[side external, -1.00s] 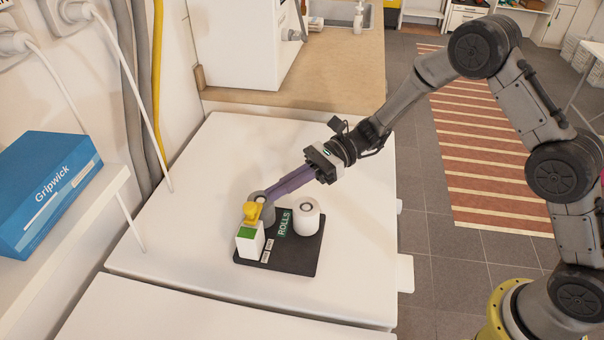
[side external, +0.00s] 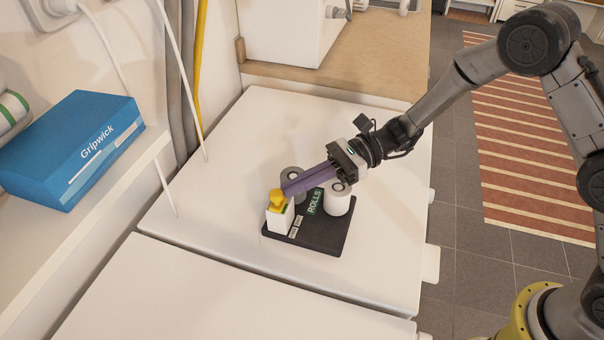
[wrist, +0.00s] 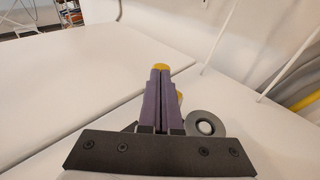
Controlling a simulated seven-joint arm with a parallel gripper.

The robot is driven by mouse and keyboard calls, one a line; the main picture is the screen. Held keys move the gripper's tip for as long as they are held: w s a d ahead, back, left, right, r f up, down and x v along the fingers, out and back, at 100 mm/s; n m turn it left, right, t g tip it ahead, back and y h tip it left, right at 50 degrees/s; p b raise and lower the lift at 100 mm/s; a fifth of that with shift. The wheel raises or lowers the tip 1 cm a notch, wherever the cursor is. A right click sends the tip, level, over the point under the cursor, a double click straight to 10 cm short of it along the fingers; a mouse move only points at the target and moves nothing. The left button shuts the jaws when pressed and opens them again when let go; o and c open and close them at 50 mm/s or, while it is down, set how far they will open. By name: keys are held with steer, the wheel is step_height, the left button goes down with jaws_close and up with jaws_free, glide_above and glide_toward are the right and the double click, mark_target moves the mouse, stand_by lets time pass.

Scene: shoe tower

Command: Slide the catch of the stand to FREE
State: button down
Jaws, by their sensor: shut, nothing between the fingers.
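The stand has a black base (side external: 318,237) marked "ROLLS", lying on the white worktop. At its left end is a white block (side external: 280,219) with the yellow catch (side external: 277,199) on top. My gripper (side external: 288,189) is shut and empty. Its purple fingers come in from the upper right, with their tips at the catch; contact looks likely but is not certain. In the wrist view the shut fingers (wrist: 160,72) hide most of the catch; yellow (wrist: 161,66) shows beyond the tips and to their right. The lettering by the catch is too small to read.
A white roll (side external: 338,202) and a grey roll (side external: 292,175) stand on the base close to my fingers. White cables hang by the wall. The worktop around the stand is clear.

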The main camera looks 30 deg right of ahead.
steer(key=shift+s+a, duration=0.1)
steer(key=shift+s, duration=0.05)
steer(key=d+r, duration=0.2)
steer(key=d, duration=1.2)
steer(key=shift+r, duration=0.2)
